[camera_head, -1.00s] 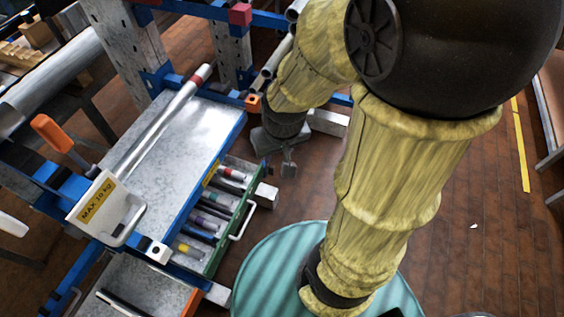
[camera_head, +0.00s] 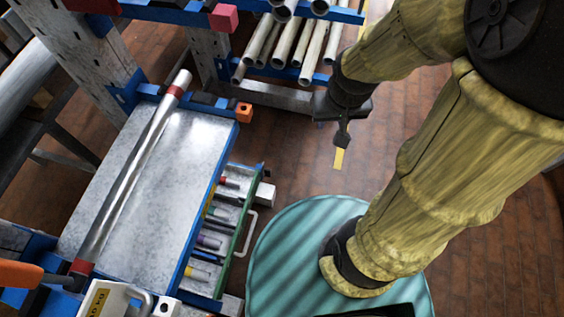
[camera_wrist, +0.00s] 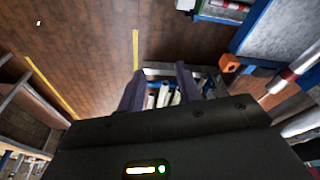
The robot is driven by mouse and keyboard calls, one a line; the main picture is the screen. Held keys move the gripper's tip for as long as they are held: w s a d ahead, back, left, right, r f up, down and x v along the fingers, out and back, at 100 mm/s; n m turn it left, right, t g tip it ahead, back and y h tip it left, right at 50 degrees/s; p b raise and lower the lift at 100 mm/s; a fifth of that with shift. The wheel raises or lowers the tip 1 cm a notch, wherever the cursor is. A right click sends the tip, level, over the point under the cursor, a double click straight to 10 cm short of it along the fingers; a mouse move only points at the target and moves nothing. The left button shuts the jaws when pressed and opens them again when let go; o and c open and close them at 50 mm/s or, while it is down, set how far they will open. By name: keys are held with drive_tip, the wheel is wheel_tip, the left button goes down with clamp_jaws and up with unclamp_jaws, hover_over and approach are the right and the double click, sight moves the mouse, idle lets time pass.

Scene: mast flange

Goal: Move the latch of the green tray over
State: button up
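The green tray (camera_head: 238,236) projects from the right side of a blue-framed rack in the head view. It has a white bar handle (camera_head: 245,234) on its outer side and holds several capped tubes. I cannot single out its latch at this size. My gripper (camera_head: 342,135) hangs over the floor, to the right of and beyond the tray, clear of it. In the wrist view my gripper (camera_wrist: 160,70) has its two dark fingers apart, with nothing seen held between them.
A metal shelf (camera_head: 150,180) with a long red-ended pipe (camera_head: 135,170) lies left of the tray. An orange block (camera_head: 244,112) sits at the rack's corner. Several pipes (camera_head: 285,45) lie on a rack behind. A teal round surface (camera_head: 290,255) is near my arm. Open floor lies right.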

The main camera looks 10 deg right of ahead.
sight(267, 171)
drive_tip(key=shift+w+d, duration=0.25)
drive_tip(key=w+f+m+t+y+b, duration=0.1)
drive_tip(key=w+f+m+y+b, duration=0.3)
drive_tip(key=f+b, duration=1)
drive_tip(key=w+d+f+m+t+y+b, duration=0.1)
drive_tip(key=w+f+m+y+b, duration=0.3)
drive_tip(key=f, duration=2.5)
drive_tip(key=w+f+m+t+y+b, duration=0.1)
drive_tip(key=w+f+m+y+b, duration=0.3)
drive_tip(key=f+m+y+b, duration=0.4)
wheel_tip(267, 171, down, 14)
drive_tip(key=m+b, duration=0.6)
drive_tip(key=b, duration=0.9)
drive_tip(key=shift+w+d+t+y+b, duration=0.3)
drive_tip(key=shift+d+t+y+b, duration=0.05)
drive_tip(key=shift+t+y, duration=0.05)
drive_tip(key=shift+a+r, duration=0.1)
drive_tip(key=b+x, duration=0.5)
drive_tip(key=x, duration=1.2)
drive_tip(key=shift+a, duration=0.15)
